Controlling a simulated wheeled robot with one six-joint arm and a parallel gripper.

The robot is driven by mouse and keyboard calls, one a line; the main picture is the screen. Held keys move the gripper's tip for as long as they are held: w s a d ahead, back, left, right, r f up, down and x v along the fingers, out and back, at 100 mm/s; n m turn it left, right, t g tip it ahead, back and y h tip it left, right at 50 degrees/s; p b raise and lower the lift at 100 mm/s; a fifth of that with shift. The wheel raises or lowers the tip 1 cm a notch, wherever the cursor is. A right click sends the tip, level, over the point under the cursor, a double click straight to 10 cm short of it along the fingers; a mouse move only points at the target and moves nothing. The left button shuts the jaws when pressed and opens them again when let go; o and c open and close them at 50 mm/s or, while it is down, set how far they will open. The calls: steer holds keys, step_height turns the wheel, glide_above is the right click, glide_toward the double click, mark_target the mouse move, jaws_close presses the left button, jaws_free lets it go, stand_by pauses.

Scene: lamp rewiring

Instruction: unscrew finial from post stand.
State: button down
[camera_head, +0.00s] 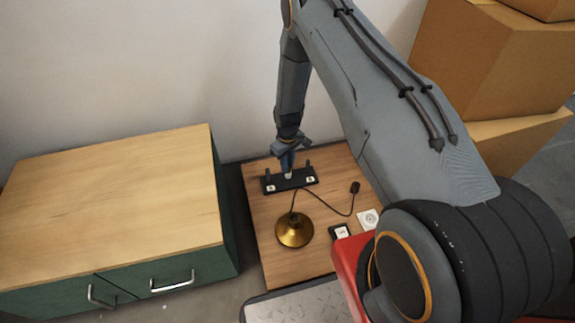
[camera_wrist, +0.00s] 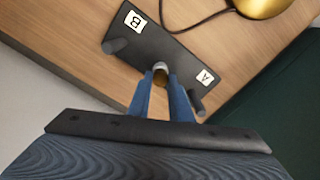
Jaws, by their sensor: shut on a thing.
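The post stand (camera_head: 272,185) is a black bar on the wooden table, with a dark post near each end and white labels. In the wrist view the stand (camera_wrist: 150,48) shows labels B (camera_wrist: 134,21) and A (camera_wrist: 204,77). My gripper (camera_head: 287,168) points down at the middle of the stand. In the wrist view, my gripper's blue fingers (camera_wrist: 160,84) are shut on a small rounded brass-and-pale piece, the finial (camera_wrist: 160,71), between the two posts. Whether the finial still touches the stand cannot be told.
A brass lamp base (camera_head: 294,231) stands in front of the stand, with a dark cord running to a plug (camera_head: 355,187). A white socket piece (camera_head: 368,220) and a black labelled piece (camera_head: 340,232) lie at right. A green cabinet (camera_head: 225,205) stands left; cardboard boxes (camera_head: 490,65) stand right.

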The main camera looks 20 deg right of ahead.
steer(key=n, duration=0.7)
steer(key=shift+s+a, duration=0.1)
steer(key=shift+s, duration=0.05)
steer(key=shift+n, duration=0.4)
steer(key=n, duration=0.5)
steer(key=shift+s+n, duration=0.1)
steer(key=shift+n, duration=0.3)
steer(key=shift+r+p, duration=1.3)
steer(key=shift+r, duration=0.55)
